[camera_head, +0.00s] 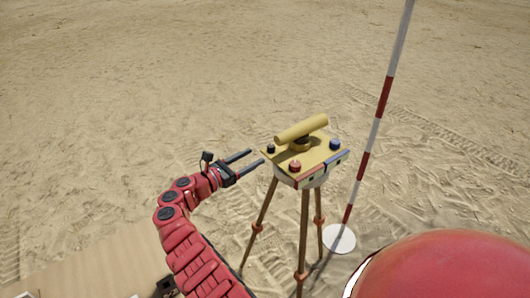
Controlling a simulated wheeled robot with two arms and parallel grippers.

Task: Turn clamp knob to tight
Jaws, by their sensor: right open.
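A tripod instrument head with a yellow plate (318,157) stands at the centre right. A thick yellow bar (302,128) lies across a round hub (300,144) on the plate; this looks like the clamp knob, its right end pointing up and away. Small red (295,166), blue (335,144) and black (270,149) knobs sit near the plate's corners. The front edge carries a red strip (311,174) and a blue strip (341,158).
The wooden tripod legs (304,235) spread over sand. A red and white pole (376,125) rises behind and right from a white disc (339,239). A tan board (95,272) lies at lower left. Open sand surrounds the tripod.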

